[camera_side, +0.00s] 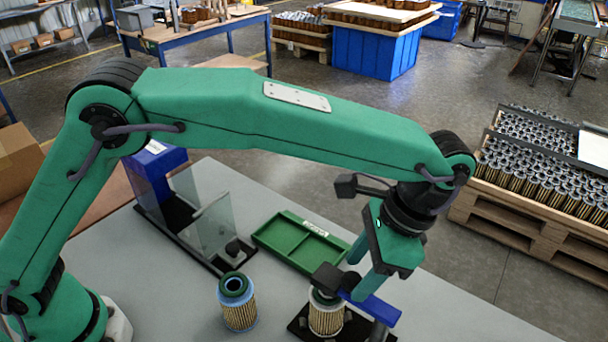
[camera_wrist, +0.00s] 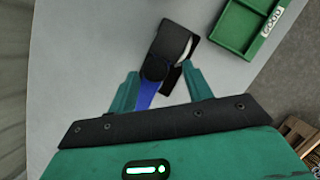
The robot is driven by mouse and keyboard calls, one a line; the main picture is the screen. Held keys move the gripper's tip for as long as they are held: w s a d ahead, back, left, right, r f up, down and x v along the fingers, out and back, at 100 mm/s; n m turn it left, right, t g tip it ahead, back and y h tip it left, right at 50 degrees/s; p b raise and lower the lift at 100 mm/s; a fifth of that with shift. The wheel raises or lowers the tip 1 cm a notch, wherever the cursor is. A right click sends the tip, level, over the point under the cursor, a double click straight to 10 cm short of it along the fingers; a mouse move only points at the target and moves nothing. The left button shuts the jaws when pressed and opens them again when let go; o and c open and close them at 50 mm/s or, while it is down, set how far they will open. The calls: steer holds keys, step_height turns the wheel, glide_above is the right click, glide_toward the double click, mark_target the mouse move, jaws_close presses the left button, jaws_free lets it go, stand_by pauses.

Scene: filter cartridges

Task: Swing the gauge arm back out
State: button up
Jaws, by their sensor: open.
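The gauge arm (camera_side: 376,306) is a blue bar with a black head (camera_side: 327,278), and the head lies over the top of a pleated cartridge (camera_side: 326,318). The cartridge stands upright on a black base (camera_side: 355,328). In the wrist view the blue bar (camera_wrist: 147,94) runs between the fingers of my gripper (camera_wrist: 162,72), and the black head (camera_wrist: 168,48) is just beyond the fingertips. A white sliver of the cartridge rim shows beside the head. In the side view my gripper (camera_side: 364,270) is open, low at the bar; whether a finger touches it I cannot tell.
A green tray (camera_side: 300,243) with a label stands behind the gauge; the label reads GOOD in the wrist view (camera_wrist: 268,22). A second cartridge (camera_side: 238,302) with a blue-green top stands left. A fixture with clear panels (camera_side: 208,228) is farther left. The grey table is bare at the right.

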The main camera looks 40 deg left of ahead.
steer(key=shift+r, duration=0.15)
steer(key=v, duration=0.7)
steer(key=shift+r, duration=0.2)
steer(key=shift+w+d, duration=0.1)
steer(key=shift+d, duration=0.05)
stand_by(0.4)
steer(key=a+r+n+t+h, duration=0.2)
steer(key=a+r+n, duration=0.15)
steer(key=a, duration=0.75)
steer(key=a+r+n+t+h, duration=0.15)
steer(key=a+r, duration=0.25)
steer(key=a, duration=0.7)
steer(key=s+a+f+n+t, duration=0.2)
steer(key=s+a+f, duration=0.1)
steer(key=s+a, duration=0.3)
steer(key=s+a+f+n+t, duration=0.3)
steer(key=s+a+f, duration=0.1)
steer(key=s+a, duration=0.3)
steer(key=a, duration=0.2)
steer(key=shift+a, duration=0.35)
